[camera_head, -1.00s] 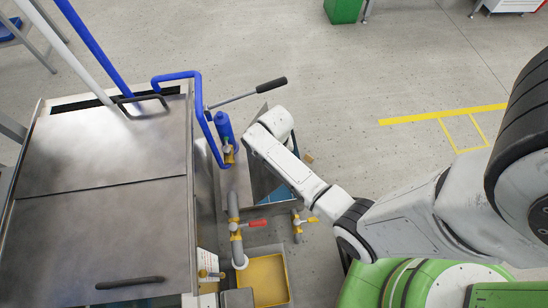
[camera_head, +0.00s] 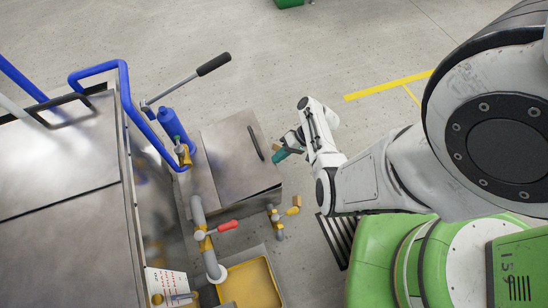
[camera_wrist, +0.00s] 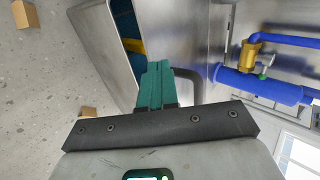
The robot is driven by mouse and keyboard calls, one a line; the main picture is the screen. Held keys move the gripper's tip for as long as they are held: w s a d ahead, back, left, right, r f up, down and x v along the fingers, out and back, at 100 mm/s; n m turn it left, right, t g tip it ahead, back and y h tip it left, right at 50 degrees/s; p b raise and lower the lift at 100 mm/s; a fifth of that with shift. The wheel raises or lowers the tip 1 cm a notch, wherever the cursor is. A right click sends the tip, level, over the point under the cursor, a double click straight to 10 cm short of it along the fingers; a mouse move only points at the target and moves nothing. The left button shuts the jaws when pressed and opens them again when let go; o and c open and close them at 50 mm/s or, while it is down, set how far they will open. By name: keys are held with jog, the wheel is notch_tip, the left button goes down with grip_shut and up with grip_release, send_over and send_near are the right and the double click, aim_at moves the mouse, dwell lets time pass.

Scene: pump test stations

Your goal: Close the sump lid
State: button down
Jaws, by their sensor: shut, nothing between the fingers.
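The sump lid (camera_head: 235,155) is a grey metal plate with a dark bar handle (camera_head: 255,143). In the head view it lies over most of the sump box, and a dark gap shows along its near edge. In the wrist view the lid (camera_wrist: 178,40) stands apart from the sump wall (camera_wrist: 98,45), with the blue inside showing between them. My gripper (camera_head: 282,154) is at the lid's right side, near the handle. Its green fingers (camera_wrist: 155,85) are shut and empty. I cannot tell whether they touch the lid.
A blue cylinder (camera_head: 172,125) and a pump lever (camera_head: 190,75) stand left of the lid. Pipes with a red valve handle (camera_head: 228,226) and a yellow tray (camera_head: 252,285) are in front. A large metal cabinet (camera_head: 60,160) fills the left.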

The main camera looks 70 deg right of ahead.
jog(key=shift+s+d+f+b, duration=0.1)
jog(key=shift+s+f+b, duration=0.05)
jog(key=shift+f+b, duration=0.65)
jog(key=shift+s+d+f+b, duration=0.15)
jog(key=shift+f+b, duration=0.4)
jog(key=shift+f, duration=0.45)
jog(key=shift+s+d+f+b, duration=0.1)
jog(key=shift+s+f+b, duration=0.05)
jog(key=shift+f+b, duration=0.65)
jog(key=shift+f, duration=0.1)
